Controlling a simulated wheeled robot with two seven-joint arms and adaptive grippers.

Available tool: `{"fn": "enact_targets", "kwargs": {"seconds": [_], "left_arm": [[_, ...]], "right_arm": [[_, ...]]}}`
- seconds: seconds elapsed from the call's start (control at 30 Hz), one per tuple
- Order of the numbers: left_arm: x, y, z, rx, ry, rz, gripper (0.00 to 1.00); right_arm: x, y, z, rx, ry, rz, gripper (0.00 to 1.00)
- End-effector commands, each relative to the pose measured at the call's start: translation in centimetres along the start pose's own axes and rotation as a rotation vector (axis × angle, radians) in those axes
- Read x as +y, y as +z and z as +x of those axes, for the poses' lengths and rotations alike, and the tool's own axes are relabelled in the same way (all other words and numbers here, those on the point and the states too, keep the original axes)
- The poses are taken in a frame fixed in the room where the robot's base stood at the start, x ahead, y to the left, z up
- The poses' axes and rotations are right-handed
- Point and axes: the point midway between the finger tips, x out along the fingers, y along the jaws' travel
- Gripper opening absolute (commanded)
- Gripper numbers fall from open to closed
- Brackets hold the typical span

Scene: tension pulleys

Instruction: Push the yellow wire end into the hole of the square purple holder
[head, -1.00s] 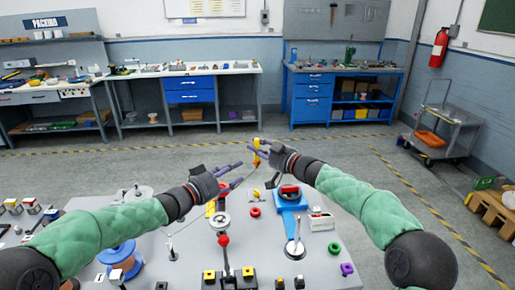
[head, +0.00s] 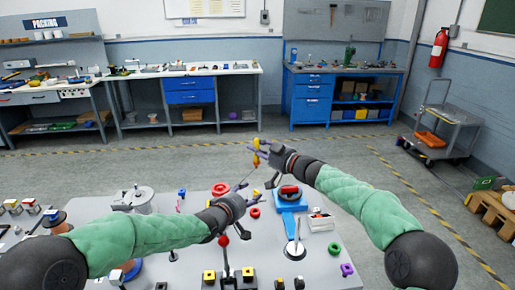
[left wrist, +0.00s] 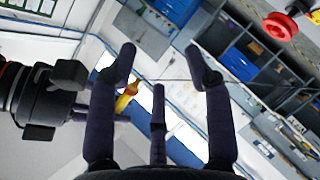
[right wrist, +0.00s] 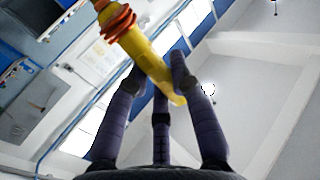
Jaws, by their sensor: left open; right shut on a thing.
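The yellow wire end (head: 256,158), with orange rings, is held above the far edge of the table by my right gripper (head: 264,153). In the right wrist view the yellow wire end (right wrist: 148,62) lies tilted between the fingers, which are shut on it. My left gripper (head: 251,191) is open, lower and a little to the left of it. The left wrist view shows its fingers (left wrist: 160,65) spread with nothing gripped, and the yellow piece (left wrist: 124,101) beyond them.
The grey table (head: 318,276) carries a blue bracket (head: 290,203), a red-knobbed lever (head: 223,240), a green ring (head: 333,248), a red ring (head: 255,212) and a metal post (head: 296,247). My left forearm covers much of its left side.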

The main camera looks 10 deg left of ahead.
Motion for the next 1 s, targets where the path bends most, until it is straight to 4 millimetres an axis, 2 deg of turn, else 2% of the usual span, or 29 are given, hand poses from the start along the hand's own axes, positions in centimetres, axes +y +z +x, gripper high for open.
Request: {"fn": "enact_targets", "kwargs": {"seconds": [0.07, 0.17, 0.37, 0.47, 0.6, 0.73, 1.0], "left_arm": [[-0.2, 2.0, 0.5, -0.025, -0.024, -0.032, 0.51], [-0.1, 4.3, 0.9, -0.052, -0.027, 0.034, 0.51], [0.8, 7.5, 1.4, -0.091, 0.027, 0.315, 0.51], [0.1, 10.0, 1.4, -0.129, 0.056, 0.503, 0.51], [-3.9, 14.8, 0.7, -0.232, 0.074, 0.74, 0.51], [-8.1, 18.8, -0.9, -0.342, 0.083, 0.869, 0.51], [-16.6, 26.6, -6.1, -0.589, 0.116, 1.031, 0.51]], "right_arm": [[0.0, 0.0, 0.0, 0.0, 0.0, 0.0, 0.0], [0.0, 0.0, 0.0, 0.0, 0.0, 0.0, 0.0], [0.0, 0.0, 0.0, 0.0, 0.0, 0.0, 0.0], [0.0, 0.0, 0.0, 0.0, 0.0, 0.0, 0.0], [0.0, 0.0, 0.0, 0.0, 0.0, 0.0, 0.0], [0.0, 0.0, 0.0, 0.0, 0.0, 0.0, 0.0], [0.0, 0.0, 0.0, 0.0, 0.0, 0.0, 0.0]]}}
